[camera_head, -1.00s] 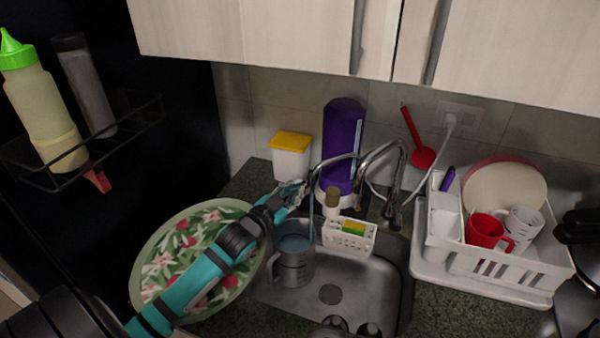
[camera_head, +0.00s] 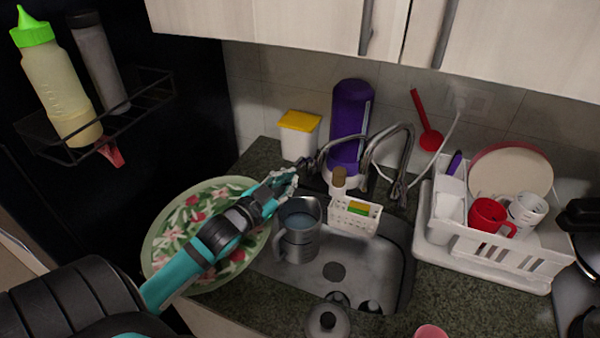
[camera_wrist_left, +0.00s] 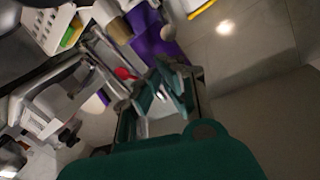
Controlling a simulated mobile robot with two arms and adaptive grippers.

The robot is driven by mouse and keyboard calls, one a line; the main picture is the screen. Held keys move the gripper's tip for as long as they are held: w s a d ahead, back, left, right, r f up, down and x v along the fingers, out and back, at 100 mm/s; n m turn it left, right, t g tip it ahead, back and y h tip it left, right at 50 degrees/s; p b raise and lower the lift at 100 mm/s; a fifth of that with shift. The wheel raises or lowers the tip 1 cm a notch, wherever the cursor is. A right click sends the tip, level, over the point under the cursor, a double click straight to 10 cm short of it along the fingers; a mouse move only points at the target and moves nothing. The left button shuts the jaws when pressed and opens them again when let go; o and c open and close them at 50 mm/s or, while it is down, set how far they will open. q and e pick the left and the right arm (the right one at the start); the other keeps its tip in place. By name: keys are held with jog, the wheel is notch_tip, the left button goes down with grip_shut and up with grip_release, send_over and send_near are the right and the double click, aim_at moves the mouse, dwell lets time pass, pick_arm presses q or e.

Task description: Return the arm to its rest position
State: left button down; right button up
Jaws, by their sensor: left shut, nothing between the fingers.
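My left arm comes in from the lower left in the head view, over the floral plate. My left gripper (camera_head: 287,181) is shut and empty, above the left rim of the sink near the metal pitcher (camera_head: 298,240). In the left wrist view the gripper fingers (camera_wrist_left: 168,92) show with nothing held between them. The pitcher stands in the sink with liquid in it. My right gripper is not in view.
The sink (camera_head: 375,262) has a faucet (camera_head: 398,160) behind it. A floral plate (camera_head: 165,225) lies left, partly under my arm. A purple dispenser (camera_head: 350,112), a yellow-lidded container (camera_head: 299,140), a sponge caddy (camera_head: 345,220) and a white dish rack (camera_head: 490,268) stand nearby.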

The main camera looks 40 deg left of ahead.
pick_arm(q)
jog(key=shift+s+d, duration=0.2)
jog(key=shift+s, duration=0.65)
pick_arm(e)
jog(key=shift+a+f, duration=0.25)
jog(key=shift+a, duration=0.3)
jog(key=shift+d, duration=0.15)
